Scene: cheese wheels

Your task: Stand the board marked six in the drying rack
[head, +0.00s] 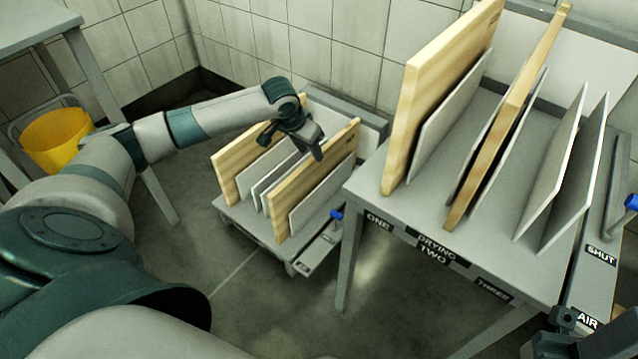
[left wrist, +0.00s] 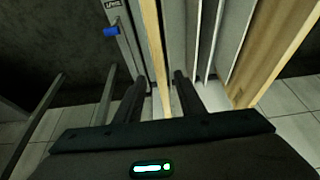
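The drying rack (head: 360,206) is the higher grey stand at the right, labelled ONE, TWO and THREE along its front. Tan boards (head: 435,85) (head: 505,120) and thin grey panels stand in it. A lower rack (head: 235,213) holds a left tan board (head: 232,178), a right tan board (head: 290,205) and grey panels between and beside them. No number six is legible on any board. My left gripper (head: 317,152) is at the right tan board's top. In the left wrist view its open fingers (left wrist: 158,92) stand on either side of that board's edge (left wrist: 152,40), with gaps visible. My right gripper (head: 570,335) is partly visible, its fingers unclear.
A blue knob (head: 337,214) is on the lower rack's front right, another (head: 631,202) at the far right near the SHUT label. A yellow bucket (head: 55,138) stands at the left beside a grey table (head: 30,30). Open floor lies in front of the lower rack.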

